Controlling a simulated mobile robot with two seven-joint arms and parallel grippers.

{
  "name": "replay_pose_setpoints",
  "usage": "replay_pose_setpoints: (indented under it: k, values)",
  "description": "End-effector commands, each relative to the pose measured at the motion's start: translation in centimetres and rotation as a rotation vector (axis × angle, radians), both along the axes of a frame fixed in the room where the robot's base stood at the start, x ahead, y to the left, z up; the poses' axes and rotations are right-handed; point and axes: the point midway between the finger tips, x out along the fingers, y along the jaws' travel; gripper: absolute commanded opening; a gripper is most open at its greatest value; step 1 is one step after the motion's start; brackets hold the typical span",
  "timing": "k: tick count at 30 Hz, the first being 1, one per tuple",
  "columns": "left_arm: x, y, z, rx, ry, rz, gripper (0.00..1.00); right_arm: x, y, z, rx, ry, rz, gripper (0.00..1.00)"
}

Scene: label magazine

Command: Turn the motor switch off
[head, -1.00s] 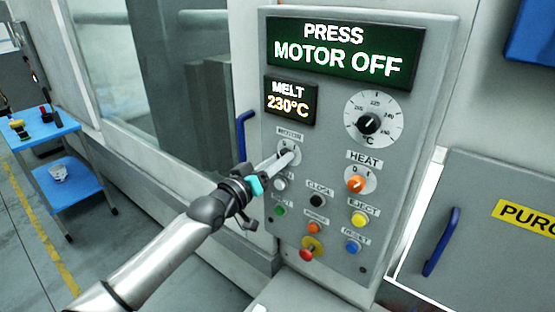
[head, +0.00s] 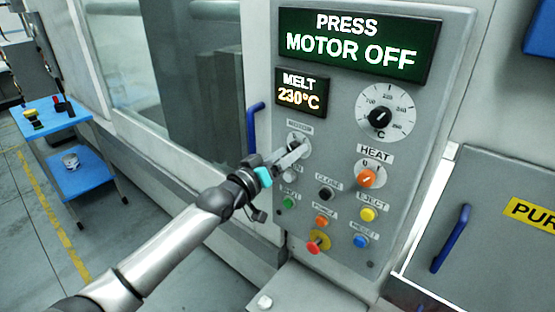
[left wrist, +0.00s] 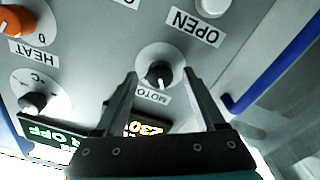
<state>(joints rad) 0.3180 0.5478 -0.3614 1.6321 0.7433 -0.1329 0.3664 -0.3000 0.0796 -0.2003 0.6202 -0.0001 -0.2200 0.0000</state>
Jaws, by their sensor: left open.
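The motor switch (head: 295,141) is a small black knob on a pale round plate, under a MOTOR label on the grey control panel (head: 345,262). The display (head: 352,47) above reads PRESS MOTOR OFF. My left gripper (head: 301,151) is just in front of the switch and partly covers it in the head view. In the left wrist view the same gripper (left wrist: 160,73) is open, with one finger on each side of the switch knob (left wrist: 159,72). I cannot tell whether they touch it, or which mark the knob points to. My right gripper is not in view.
The orange heat switch (head: 366,178), temperature dial (head: 380,117) and several coloured buttons sit close by on the panel. A blue handle (head: 252,126) stands left of it. A blue cart (head: 47,118) is at far left, with open floor around it.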

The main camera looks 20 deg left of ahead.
Motion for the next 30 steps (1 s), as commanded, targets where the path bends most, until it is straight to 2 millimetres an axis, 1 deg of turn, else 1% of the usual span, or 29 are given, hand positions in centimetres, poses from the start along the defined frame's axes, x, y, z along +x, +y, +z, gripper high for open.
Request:
replay_pose_setpoints:
  k: [5,18,30]
  values:
    - [-1.3,0.5,-0.2,0.001,0.003,0.001,0.72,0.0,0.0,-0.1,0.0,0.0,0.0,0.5]
    - [-7.2,2.7,-0.4,0.002,0.003,0.0,0.72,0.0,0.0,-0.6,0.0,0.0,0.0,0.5]
    - [-12.1,4.5,-0.6,0.001,0.003,-0.001,0.72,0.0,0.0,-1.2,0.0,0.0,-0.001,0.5]
